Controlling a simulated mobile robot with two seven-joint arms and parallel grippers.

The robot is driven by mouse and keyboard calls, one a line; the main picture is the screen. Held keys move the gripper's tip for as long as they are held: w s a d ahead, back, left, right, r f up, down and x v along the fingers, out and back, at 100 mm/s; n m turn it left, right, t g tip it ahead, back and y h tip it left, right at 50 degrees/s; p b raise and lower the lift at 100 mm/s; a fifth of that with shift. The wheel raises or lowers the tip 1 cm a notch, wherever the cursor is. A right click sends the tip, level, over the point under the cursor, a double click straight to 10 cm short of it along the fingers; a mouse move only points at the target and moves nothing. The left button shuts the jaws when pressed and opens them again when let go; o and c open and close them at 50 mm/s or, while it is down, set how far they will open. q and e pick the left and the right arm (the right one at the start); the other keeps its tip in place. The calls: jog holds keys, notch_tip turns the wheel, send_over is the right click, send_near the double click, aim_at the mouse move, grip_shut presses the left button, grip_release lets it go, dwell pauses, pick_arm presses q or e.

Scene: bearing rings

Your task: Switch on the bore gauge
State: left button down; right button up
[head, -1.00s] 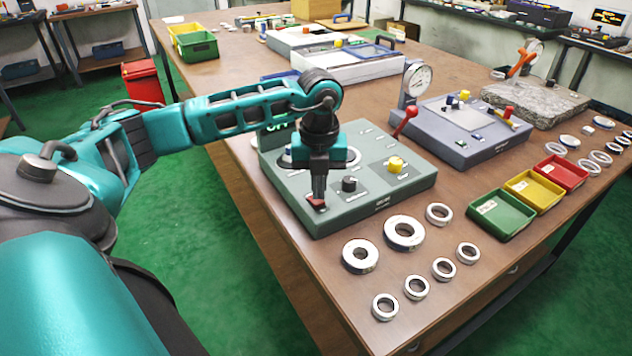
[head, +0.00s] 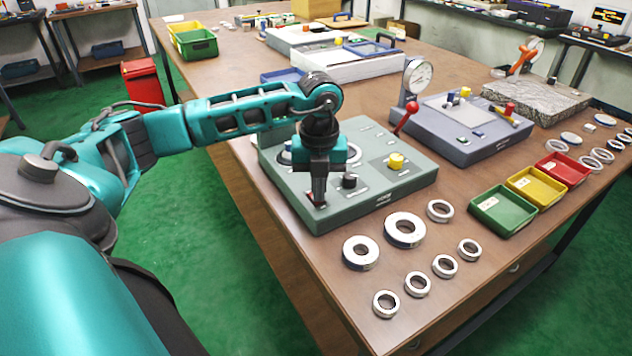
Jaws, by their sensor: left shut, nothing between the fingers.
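The bore gauge appears to be the grey-green instrument box (head: 365,205) at the table's near left edge. It has a yellow knob (head: 396,160), a black knob (head: 349,181) and a small dark red switch (head: 313,197) at its front left corner. My left gripper (head: 319,203) points straight down with its shut, empty fingertips at this switch. The fingers cover part of the switch, so I cannot tell its exact position or whether they touch it. My left arm hides part of the box's back, and no lit display shows there. My right gripper is out of view.
Several metal rings (head: 361,252) lie in front of the box. Green (head: 503,230), yellow and red trays stand to the right. A blue-grey fixture (head: 458,150) with a dial and red-knobbed lever (head: 404,120) stands behind right. Bare tabletop lies between rings and trays.

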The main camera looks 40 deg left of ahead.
pick_arm(q)
jog(key=shift+f, duration=0.2)
jog(key=shift+r, duration=0.15)
notch_tip(320, 180, up, 7)
jog(key=p, duration=0.5)
jog(key=shift+p, duration=0.35)
dwell(0.3)
